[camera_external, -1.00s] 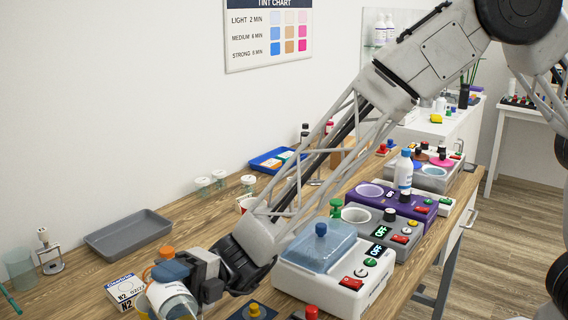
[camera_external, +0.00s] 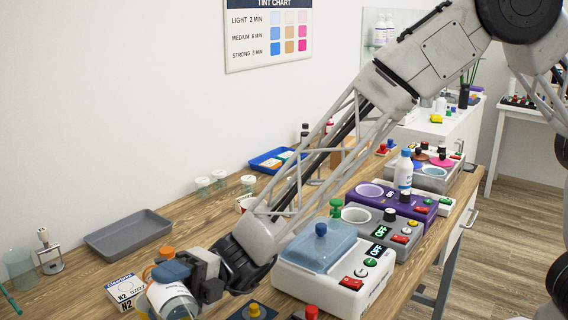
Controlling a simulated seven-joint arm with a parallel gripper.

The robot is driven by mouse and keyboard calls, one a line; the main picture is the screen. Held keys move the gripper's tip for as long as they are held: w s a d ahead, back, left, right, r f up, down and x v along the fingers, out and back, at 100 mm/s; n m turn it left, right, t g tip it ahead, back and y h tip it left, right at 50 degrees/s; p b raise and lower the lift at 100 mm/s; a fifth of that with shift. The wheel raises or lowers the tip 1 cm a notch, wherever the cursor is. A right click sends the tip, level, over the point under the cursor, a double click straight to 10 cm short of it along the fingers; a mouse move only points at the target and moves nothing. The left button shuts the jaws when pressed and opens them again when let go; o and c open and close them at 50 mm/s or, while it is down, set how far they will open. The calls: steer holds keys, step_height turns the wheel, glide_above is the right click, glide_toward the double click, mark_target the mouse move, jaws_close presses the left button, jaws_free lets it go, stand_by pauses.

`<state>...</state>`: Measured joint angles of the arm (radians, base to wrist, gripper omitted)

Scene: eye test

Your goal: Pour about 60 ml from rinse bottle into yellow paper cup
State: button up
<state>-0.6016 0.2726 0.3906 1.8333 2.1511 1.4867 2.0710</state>
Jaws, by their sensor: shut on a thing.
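My gripper (camera_external: 176,282) is at the lower left, low over the front of the bench. It is shut on a pale, rounded bottle (camera_external: 172,303), which is cut off by the bottom edge of the picture. An orange part (camera_external: 166,252) shows just above the blue fingertip. I cannot read a label on the held bottle, so I cannot confirm it is the rinse bottle. The bottle's mouth and any stream are not visible.
A white box marked N2 (camera_external: 124,291) lies beside my gripper. A grey tray (camera_external: 128,232) is behind it. A lidded blue bath (camera_external: 320,249) and grey and purple units line the right side. A white bottle with a blue cap (camera_external: 403,174) stands among them.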

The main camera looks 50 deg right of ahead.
steer(key=shift+s+r+n+g+h, duration=0.15)
steer(key=shift+n+g+h, duration=0.2)
steer(key=shift+n, duration=0.35)
steer(key=shift+f+n+h, duration=0.25)
steer(key=shift+f+n, duration=0.35)
steer(key=shift+n, duration=0.2)
steer(key=shift+s+a+r+n+g+h, duration=0.1)
steer(key=shift+s+n+g+h, duration=0.1)
steer(key=shift+n, duration=0.25)
steer(key=shift+s+a+r+n+g+h, duration=0.1)
steer(key=shift+s+n+h, duration=0.1)
steer(key=shift+n, duration=0.25)
steer(key=shift+w+d+r, duration=0.1)
steer(key=shift+r, duration=0.05)
